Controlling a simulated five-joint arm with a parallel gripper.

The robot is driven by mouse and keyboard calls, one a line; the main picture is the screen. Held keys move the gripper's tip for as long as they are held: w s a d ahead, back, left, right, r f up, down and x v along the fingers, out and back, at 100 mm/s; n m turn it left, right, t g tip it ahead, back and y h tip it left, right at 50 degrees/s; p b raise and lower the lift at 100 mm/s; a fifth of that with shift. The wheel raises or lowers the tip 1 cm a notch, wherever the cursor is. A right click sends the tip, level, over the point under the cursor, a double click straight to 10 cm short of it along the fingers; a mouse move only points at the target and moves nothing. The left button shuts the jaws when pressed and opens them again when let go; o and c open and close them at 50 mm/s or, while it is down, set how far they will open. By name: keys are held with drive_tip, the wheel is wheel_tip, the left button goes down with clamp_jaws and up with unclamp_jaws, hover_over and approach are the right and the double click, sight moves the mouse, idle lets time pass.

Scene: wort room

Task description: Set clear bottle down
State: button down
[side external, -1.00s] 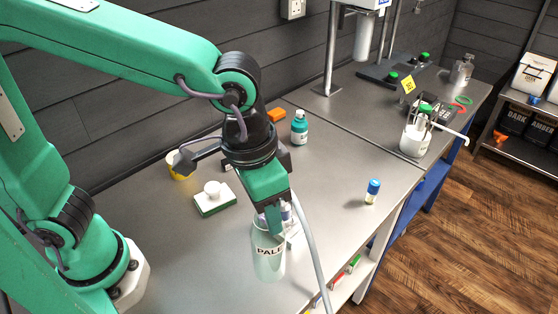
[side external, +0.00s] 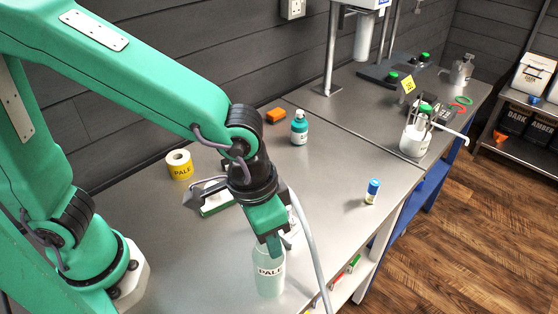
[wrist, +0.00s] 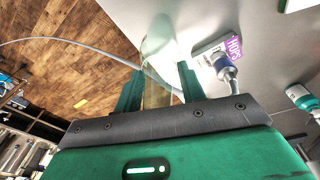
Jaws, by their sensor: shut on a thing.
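The clear bottle (side external: 270,272), pale and see-through with a PALE label, is upright below my gripper (side external: 273,243) near the front of the steel bench (side external: 335,190). My gripper is shut on its upper part. In the wrist view the bottle (wrist: 160,62) stands between my two green fingers (wrist: 157,85). I cannot tell for sure whether its base touches the bench.
A white item with a purple HOPS label (wrist: 234,47) is close beside the bottle. A hose hangs nearby.

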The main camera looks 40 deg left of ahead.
drive_tip(key=c, duration=0.8)
unclamp_jaws()
drive_tip(key=shift+f, duration=0.1)
drive_tip(key=shift+c, duration=0.2)
wheel_tip(320, 180, up, 12)
drive_tip(key=s+a, duration=0.1)
drive_tip(key=shift+a, duration=0.15)
drive_tip(key=a+f+n+t+y, duration=0.1)
drive_tip(key=a+n+t, duration=0.3)
drive_tip(key=a, duration=1.8)
drive_tip(key=shift+s+a+f, duration=0.25)
drive_tip(key=shift+s+f, duration=0.05)
drive_tip(key=shift+f, duration=0.3)
